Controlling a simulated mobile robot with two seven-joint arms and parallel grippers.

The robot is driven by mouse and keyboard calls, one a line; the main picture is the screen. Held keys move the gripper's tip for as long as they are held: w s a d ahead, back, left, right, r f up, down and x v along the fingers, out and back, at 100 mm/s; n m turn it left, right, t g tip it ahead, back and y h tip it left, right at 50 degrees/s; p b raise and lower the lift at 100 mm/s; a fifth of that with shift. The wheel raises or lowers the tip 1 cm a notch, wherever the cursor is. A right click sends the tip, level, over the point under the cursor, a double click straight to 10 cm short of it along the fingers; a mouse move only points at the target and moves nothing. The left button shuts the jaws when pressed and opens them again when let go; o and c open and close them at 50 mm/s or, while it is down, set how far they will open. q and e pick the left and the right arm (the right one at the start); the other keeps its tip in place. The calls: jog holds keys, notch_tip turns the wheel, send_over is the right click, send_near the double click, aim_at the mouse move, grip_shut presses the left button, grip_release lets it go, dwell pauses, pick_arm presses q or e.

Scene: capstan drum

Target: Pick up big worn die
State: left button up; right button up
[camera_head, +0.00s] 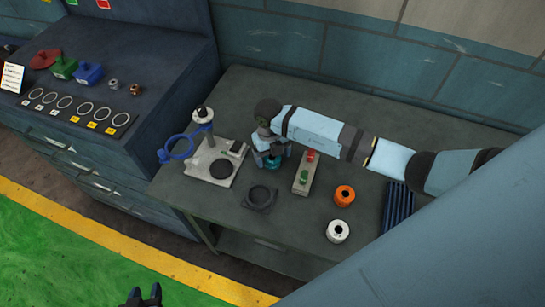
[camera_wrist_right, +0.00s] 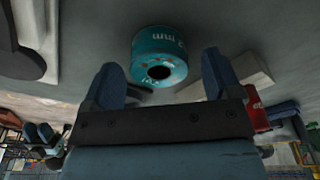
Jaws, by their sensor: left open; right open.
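A teal cylinder with a dark centre hole and white lettering, part of which reads "mm" (camera_wrist_right: 158,50), lies ahead of my right gripper (camera_wrist_right: 162,82) in the right wrist view, roughly between the finger lines. In the head view this teal piece (camera_head: 272,163) shows just under my right gripper (camera_head: 268,150). My right gripper is open; I cannot tell whether it touches the piece. An orange ring-shaped piece (camera_head: 344,195) and a white one (camera_head: 338,231) stand to the right. I cannot tell which is the big worn die. My left gripper (camera_head: 143,297) is open and empty at the bottom edge.
On the grey table (camera_head: 300,95) are a pale fixture with a blue ring (camera_head: 212,160), a dark round holder (camera_head: 260,197), a button box (camera_head: 304,172) and a dark ribbed tray (camera_head: 397,206). A cabinet (camera_head: 150,60) at left carries small coloured parts.

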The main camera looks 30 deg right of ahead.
jog(key=shift+f, duration=0.55)
jog(key=c, duration=1.4)
jog(key=shift+r, duration=0.1)
